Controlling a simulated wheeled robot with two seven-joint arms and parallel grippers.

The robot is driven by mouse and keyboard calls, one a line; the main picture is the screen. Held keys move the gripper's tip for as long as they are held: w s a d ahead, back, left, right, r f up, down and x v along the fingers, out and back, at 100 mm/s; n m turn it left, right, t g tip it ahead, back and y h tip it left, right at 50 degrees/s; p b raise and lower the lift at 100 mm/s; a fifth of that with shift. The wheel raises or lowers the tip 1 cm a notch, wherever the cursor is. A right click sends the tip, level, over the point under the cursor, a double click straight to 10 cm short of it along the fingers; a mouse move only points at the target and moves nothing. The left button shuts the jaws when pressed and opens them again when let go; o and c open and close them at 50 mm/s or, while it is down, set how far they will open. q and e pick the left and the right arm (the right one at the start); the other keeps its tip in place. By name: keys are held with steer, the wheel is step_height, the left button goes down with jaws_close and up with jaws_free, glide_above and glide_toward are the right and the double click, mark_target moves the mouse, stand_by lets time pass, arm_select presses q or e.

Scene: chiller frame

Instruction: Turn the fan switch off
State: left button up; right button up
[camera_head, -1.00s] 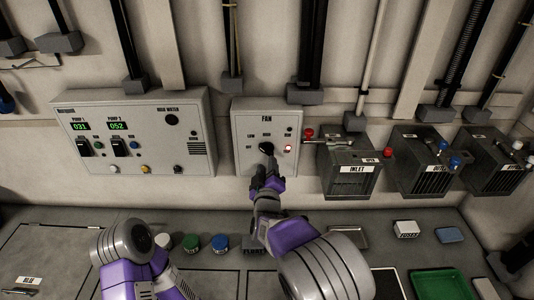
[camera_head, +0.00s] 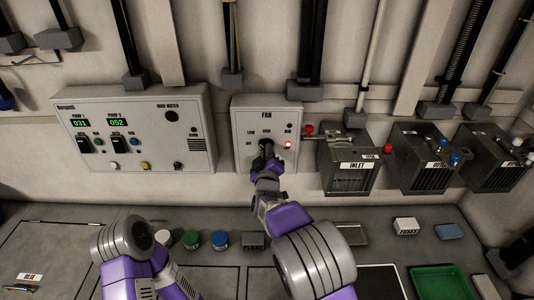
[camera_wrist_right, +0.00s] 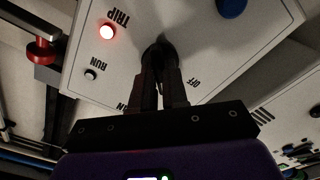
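The grey fan panel (camera_head: 242,120) is on the wall at the middle of the head view, labelled FAN with LOW and OFF marks. Its black switch knob (camera_head: 265,142) is partly hidden by my right gripper (camera_head: 268,157). In the right wrist view, the gripper's two dark fingers (camera_wrist_right: 160,82) are close together at the black knob (camera_wrist_right: 158,50) and appear closed on it. The OFF mark is right of the fingers there. A red lamp (camera_wrist_right: 107,32) beside the word TRIP is lit; it also shows in the head view (camera_head: 288,145). My left gripper is out of view.
A larger pump panel (camera_head: 140,130) is left of the fan panel. A dark INLET box (camera_head: 350,180) with a red-handled valve (camera_head: 309,131) is close on the right. Green (camera_head: 191,239) and blue (camera_head: 220,239) round lids are on the counter below.

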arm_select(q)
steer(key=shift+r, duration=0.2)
arm_select(e)
jaws_close()
arm_select(q)
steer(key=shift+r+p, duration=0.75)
steer(key=shift+p, duration=0.2)
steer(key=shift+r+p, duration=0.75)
steer(key=shift+p, duration=0.05)
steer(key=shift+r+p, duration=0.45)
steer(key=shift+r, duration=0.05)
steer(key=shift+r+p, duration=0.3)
arm_select(e)
steer(key=shift+r+n, duration=0.1)
steer(key=shift+n, duration=4.4)
steer(key=o, duration=0.7)
jaws_free()
